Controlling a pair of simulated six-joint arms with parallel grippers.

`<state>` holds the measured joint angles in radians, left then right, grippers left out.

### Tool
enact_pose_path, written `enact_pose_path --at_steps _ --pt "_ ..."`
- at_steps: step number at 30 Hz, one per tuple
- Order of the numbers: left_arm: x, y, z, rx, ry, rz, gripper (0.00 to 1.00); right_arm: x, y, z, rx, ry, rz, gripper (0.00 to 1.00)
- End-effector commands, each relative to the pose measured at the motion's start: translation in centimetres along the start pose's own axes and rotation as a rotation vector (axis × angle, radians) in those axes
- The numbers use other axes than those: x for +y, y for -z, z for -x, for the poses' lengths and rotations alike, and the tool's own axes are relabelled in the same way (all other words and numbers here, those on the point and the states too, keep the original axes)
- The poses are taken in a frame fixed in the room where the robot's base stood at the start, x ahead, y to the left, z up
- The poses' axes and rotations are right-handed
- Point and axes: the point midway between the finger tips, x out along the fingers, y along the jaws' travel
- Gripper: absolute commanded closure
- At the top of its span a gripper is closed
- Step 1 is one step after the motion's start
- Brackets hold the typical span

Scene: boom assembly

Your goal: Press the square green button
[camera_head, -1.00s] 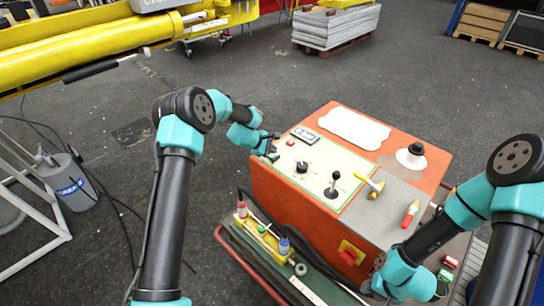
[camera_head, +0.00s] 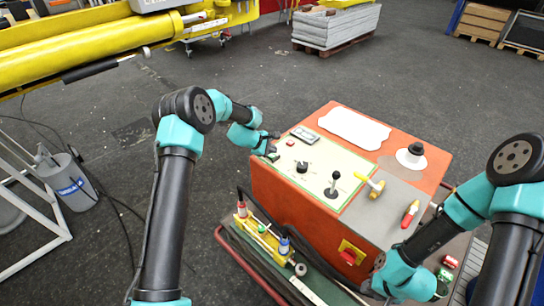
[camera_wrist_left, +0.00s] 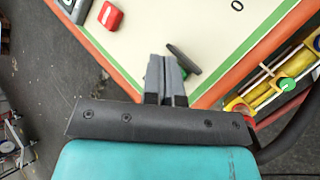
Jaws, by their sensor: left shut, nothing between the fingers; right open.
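My left gripper (camera_wrist_left: 165,62) is shut and empty, its fingertips over the near left corner of the orange box's cream panel (camera_wrist_left: 175,25). In the left wrist view a small green patch (camera_wrist_left: 183,72), which looks like the square green button, shows beside the fingertips under a dark slanted bar (camera_wrist_left: 184,58). The fingers hide the rest, and I cannot tell whether they touch it. In the head view my left gripper (camera_head: 273,148) is at the panel's left corner and hides the button. My right gripper (camera_head: 372,276) is open, low beside the box's front right.
A red button (camera_wrist_left: 110,17) is near the left gripper. The panel also has a black knob (camera_head: 302,168) and a black lever (camera_head: 333,185). A yellow-handled valve (camera_head: 375,187) and a red-handled lever (camera_head: 410,213) stand to the right. A yellow rack (camera_head: 262,235) stands below the box.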

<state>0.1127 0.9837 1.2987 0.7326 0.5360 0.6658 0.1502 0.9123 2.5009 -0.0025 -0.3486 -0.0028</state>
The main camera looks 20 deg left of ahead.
Motion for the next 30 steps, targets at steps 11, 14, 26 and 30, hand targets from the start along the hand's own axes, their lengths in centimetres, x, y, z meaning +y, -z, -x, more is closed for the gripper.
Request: enact_pose_path --at_steps 11,14,26,30 --pt "-0.02 0.02 -0.02 0.000 0.000 0.000 1.00 0.00 0.00 0.00 0.000 0.000 0.000 0.57" --pt "-0.11 0.11 -0.15 0.000 0.000 0.000 1.00 0.00 0.00 0.00 0.000 0.000 0.000 0.57" --pt "-0.43 0.44 -0.60 0.000 0.000 0.000 1.00 0.00 0.00 0.00 0.000 0.000 0.000 0.57" --pt "-0.43 0.44 -0.60 0.000 0.000 0.000 1.00 0.00 0.00 0.00 0.000 0.000 0.000 0.57"
